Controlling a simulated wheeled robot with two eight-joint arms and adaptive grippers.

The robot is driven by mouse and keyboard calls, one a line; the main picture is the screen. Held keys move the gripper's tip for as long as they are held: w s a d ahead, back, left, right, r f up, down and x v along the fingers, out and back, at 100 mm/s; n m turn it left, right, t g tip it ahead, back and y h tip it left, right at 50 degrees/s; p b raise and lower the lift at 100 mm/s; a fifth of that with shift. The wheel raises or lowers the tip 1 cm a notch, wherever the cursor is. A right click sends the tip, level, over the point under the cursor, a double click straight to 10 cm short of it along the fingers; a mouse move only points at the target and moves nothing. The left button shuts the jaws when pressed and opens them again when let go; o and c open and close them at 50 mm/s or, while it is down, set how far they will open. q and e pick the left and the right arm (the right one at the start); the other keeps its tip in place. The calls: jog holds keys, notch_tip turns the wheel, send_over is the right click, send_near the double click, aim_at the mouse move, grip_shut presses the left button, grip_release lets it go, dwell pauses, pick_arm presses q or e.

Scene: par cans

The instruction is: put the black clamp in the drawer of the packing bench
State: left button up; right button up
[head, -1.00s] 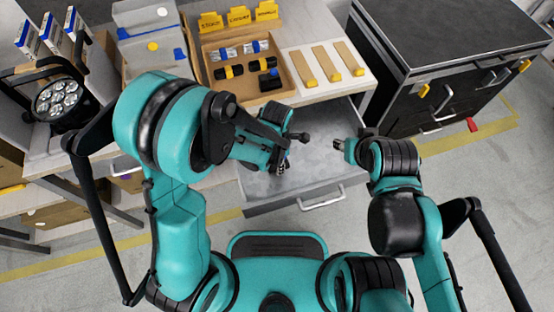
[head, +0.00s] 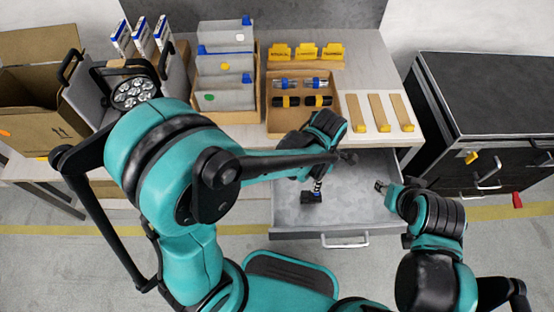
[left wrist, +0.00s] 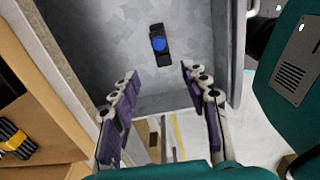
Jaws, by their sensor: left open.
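The black clamp (head: 311,197) with a blue round part lies on the grey floor of the open drawer (head: 362,215) in the packing bench. In the left wrist view the clamp (left wrist: 160,45) is in full sight, beyond the fingertips and apart from them. My left gripper (head: 317,184) is over the drawer, just above the clamp; the left wrist view shows its fingers (left wrist: 158,72) spread with nothing between them. My right gripper (head: 380,186) is at the right side of the drawer; its fingers are too small to judge.
A cardboard tray (head: 272,121) with several black and blue items stands on the bench behind the drawer. Grey bins (head: 226,95) and a par can (head: 134,93) stand to its left. A dark cabinet (head: 490,95) stands at the right. The drawer floor around the clamp is clear.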

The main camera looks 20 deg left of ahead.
pick_arm(q)
jog(key=s+a+r+m+t, duration=0.2)
jog(key=a+r+m+t, duration=0.1)
jog(key=a+r+m, duration=0.3)
jog(key=s+a+r+m+t, duration=0.3)
jog(key=a+r+m, duration=0.4)
jog(key=a+m, duration=0.4)
jog(key=m+t, duration=0.1)
jog(key=m, duration=0.3)
